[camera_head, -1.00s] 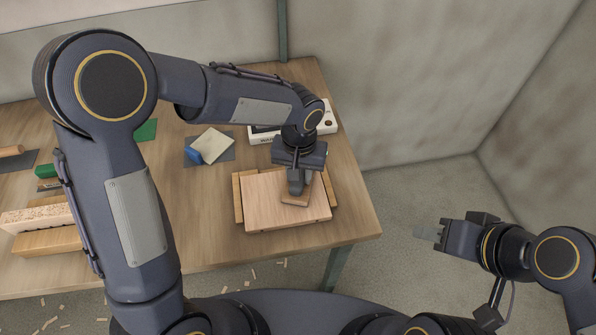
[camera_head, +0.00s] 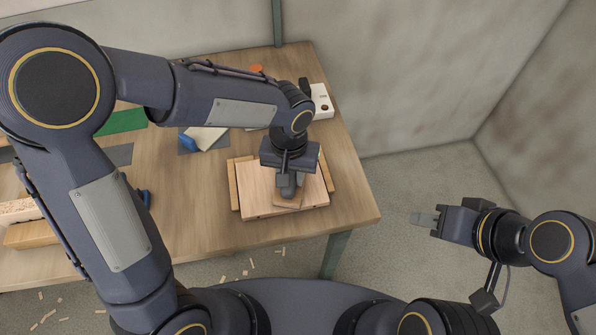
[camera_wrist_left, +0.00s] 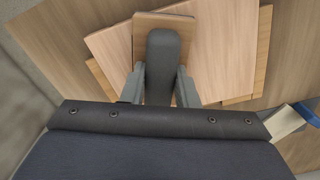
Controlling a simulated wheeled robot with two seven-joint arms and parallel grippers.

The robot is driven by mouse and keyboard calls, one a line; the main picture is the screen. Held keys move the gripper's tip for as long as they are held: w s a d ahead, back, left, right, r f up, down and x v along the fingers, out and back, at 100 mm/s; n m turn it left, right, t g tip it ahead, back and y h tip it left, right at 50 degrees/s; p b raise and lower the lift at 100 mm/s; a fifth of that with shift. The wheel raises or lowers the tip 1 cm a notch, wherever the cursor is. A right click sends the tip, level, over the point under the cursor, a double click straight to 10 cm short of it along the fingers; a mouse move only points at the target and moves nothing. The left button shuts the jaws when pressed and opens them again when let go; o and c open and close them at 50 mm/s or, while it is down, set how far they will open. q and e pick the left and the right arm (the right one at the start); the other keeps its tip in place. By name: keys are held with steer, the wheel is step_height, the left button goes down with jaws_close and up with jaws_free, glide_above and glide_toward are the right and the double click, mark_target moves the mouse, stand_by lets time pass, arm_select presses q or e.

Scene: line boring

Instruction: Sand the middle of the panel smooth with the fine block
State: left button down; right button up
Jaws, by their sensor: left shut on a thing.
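The panel (camera_head: 262,199) is a pale wooden board lying near the right front of the workbench, between wooden strips at its sides. It also shows in the left wrist view (camera_wrist_left: 110,42). My left gripper (camera_head: 288,190) points down over the panel's right half. It is shut on the grey handle (camera_wrist_left: 163,60) of a sanding block (camera_wrist_left: 146,20) with a brown wooden body. The block (camera_head: 289,202) appears to rest on the panel; its underside and grit are hidden. My right gripper (camera_head: 424,219) is off the bench to the right, over the floor, with its fingers close together.
A white device (camera_head: 320,102) stands at the back right. A green mat (camera_head: 122,122) and a wooden block (camera_head: 33,234) lie at left. Shavings dot the floor.

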arm_select(q)
steer(key=shift+s+a+f, duration=0.1)
steer(key=shift+s+a, duration=0.1)
steer(key=shift+a, duration=0.55)
steer(key=shift+s+a+r, duration=0.1)
steer(key=shift+s+a, duration=0.15)
steer(key=shift+a, duration=0.45)
steer(key=shift+s+a+f, duration=0.1)
steer(key=shift+s+a, duration=0.1)
steer(key=shift+a, duration=0.55)
step_height(320, 180, up, 5)
steer(key=p, duration=0.3)
steer(key=shift+p, duration=0.3)
